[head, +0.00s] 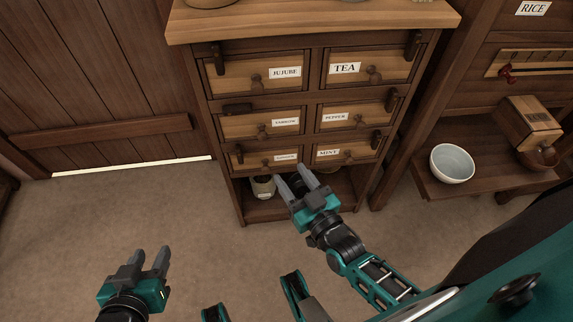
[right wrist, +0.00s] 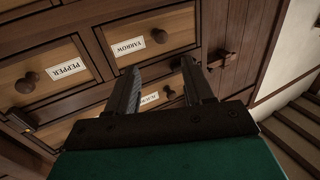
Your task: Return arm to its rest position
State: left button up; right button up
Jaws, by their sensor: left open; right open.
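My right gripper (head: 292,176) is open and empty in front of the bottom drawer row of the wooden cabinet (head: 312,90). Its fingers point at the cabinet. In the right wrist view the open fingers (right wrist: 159,70) frame a drawer with a partly hidden label, and I cannot tell whether they touch it. The drawer labelled PEPPER (right wrist: 30,82) and the one labelled YARROW (right wrist: 165,28) appear shut beside them. My left gripper (head: 150,256) is open and empty above the bare floor at the lower left, well away from the cabinet.
A small pot (head: 263,188) stands in the cabinet's open bottom shelf, near the right gripper. At the right, a pale bowl (head: 452,163) and a wooden dispenser (head: 530,125) stand on a low shelf (head: 490,184). The floor (head: 120,215) at left is clear, before a plank door (head: 100,80).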

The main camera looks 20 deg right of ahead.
pick_arm(q)
jog(key=shift+a, duration=0.1)
pick_arm(e)
jog(key=shift+s, duration=0.1)
dwell(0.4)
jog(key=s+a+r+n+g+y, duration=0.1)
jog(key=s+a+n+g, duration=0.1)
jog(key=s+g, duration=0.4)
pick_arm(q)
jog(key=s+a+r+y+p, duration=0.1)
jog(key=a+r+p, duration=0.2)
jog(key=r+p, duration=0.7)
jog(key=p, duration=0.4)
jog(key=shift+s, duration=0.25)
pick_arm(e)
notch_tip(320, 180, up, 10)
jog(key=s+d+g, duration=0.1)
jog(key=d, duration=0.1)
jog(key=shift+d+r+m+h, duration=0.15)
jog(key=shift+d+m+h, duration=0.15)
jog(key=shift+h, duration=0.1)
jog(key=shift+s, duration=0.1)
pick_arm(q)
jog(key=shift+s+d, duration=0.1)
jog(key=shift+d, duration=0.05)
